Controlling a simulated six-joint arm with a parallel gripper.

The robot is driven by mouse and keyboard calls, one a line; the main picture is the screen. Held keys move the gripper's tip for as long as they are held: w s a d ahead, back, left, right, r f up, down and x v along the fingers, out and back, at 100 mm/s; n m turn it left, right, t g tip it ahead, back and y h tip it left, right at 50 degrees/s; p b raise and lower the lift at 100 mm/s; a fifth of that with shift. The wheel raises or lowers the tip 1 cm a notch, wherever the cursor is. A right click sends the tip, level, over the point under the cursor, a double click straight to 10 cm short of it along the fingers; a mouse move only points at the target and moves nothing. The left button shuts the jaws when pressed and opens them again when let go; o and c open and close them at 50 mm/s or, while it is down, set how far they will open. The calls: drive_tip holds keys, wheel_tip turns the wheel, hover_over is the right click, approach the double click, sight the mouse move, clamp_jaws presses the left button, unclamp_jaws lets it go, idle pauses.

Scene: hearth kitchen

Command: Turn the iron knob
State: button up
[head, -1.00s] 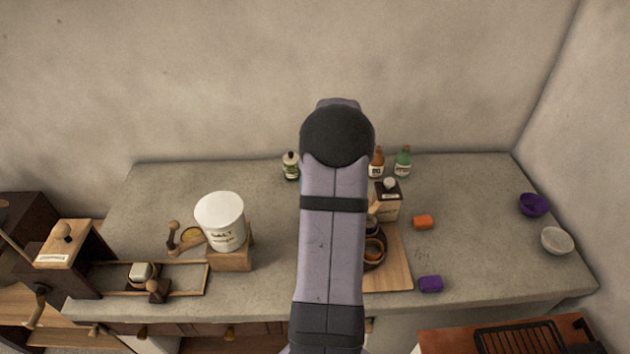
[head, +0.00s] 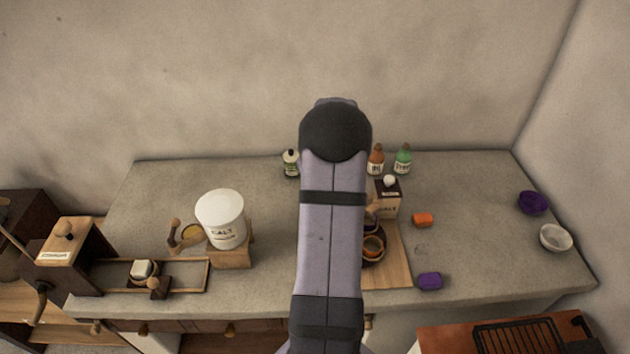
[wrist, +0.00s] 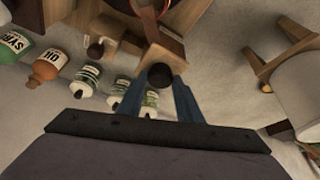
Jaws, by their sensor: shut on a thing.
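In the wrist view a dark round iron knob (wrist: 160,76) sits between the two blue-grey fingers of my gripper (wrist: 158,88). The fingers are shut on it from both sides. Behind the knob is a light wooden piece (wrist: 168,56) with a dark reddish-brown part beyond it. The knob's shaft and its exact mount are hidden. In the head view my own arm covers the gripper and the knob.
Several bottles stand close by in the wrist view, including an orange oil bottle (wrist: 48,66) and a green one (wrist: 18,45). In the head view a white salt tub (head: 221,218) stands left of my arm. A wooden board (head: 396,262) lies to its right.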

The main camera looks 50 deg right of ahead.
drive_tip(key=shift+r, duration=0.1)
drive_tip(key=shift+a+r+m+g+h+p, duration=0.15)
drive_tip(key=shift+m+g+h+p, duration=0.3)
drive_tip(key=shift+m+p, duration=1.05)
drive_tip(key=shift+w+f+m+h, duration=0.1)
drive_tip(key=shift+f+m+h, duration=0.1)
drive_tip(key=shift+m, duration=0.35)
drive_tip(key=shift+w+f+m+h, duration=0.1)
drive_tip(key=shift+m+h, duration=0.05)
drive_tip(key=shift+m, duration=0.4)
drive_tip(key=m+b, duration=0.1)
drive_tip(key=m+g+b, duration=0.1)
drive_tip(key=b, duration=0.1)
drive_tip(key=shift+w+a+f+m+h, duration=0.1)
drive_tip(key=shift+f+m+h, duration=0.05)
drive_tip(key=shift+m+h, duration=0.15)
drive_tip(key=m+b, duration=0.1)
drive_tip(key=b, duration=0.2)
drive_tip(key=shift+g, duration=0.25)
drive_tip(key=shift+m+b, duration=0.45)
drive_tip(key=shift+m, duration=0.15)
drive_tip(key=shift+r, duration=0.2)
drive_tip(key=o, duration=1)
